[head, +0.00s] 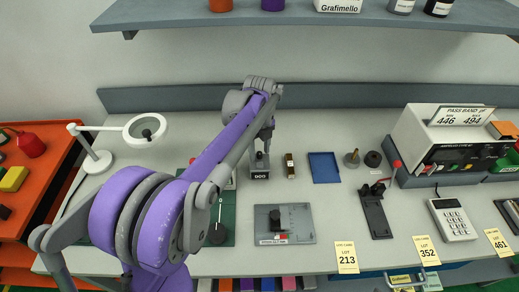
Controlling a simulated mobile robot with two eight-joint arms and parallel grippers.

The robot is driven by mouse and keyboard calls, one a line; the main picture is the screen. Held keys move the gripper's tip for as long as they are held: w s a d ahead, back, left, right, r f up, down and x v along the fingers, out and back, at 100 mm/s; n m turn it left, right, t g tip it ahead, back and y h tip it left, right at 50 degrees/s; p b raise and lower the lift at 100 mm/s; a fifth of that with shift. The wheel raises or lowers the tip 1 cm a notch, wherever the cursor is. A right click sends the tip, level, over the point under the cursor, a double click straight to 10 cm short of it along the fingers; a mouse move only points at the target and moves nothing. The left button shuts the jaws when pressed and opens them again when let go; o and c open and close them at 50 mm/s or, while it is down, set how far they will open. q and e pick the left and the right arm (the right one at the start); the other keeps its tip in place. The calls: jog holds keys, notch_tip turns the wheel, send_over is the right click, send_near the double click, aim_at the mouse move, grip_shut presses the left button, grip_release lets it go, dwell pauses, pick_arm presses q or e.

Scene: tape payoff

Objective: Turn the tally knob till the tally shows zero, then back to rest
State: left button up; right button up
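The tally (260,174) is a small grey block with a dark number window, standing on the bench near the middle. Its digits look like zeros but are too small to read surely. My purple and grey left arm reaches across from the lower left. My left gripper (266,143) points down at the top of the tally, where the knob is mostly hidden behind it. I cannot tell whether the fingers touch the knob or how far apart they are. My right gripper is out of view.
Beside the tally are a small brown block (290,166) and a blue tray (324,168). A grey plate with a black block (285,224) lies in front. A lever tool (376,208), a meter box (442,140) and a keypad (453,219) are right. A magnifier lamp (145,130) stands left.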

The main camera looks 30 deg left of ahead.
aim_at(259, 153)
pick_arm(q)
notch_tip(259, 153, up, 11)
jog(key=shift+p, duration=0.35)
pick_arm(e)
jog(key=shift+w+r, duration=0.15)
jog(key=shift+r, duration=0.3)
pick_arm(q)
jog(key=shift+s+f, duration=0.1)
jog(key=shift+f, duration=0.1)
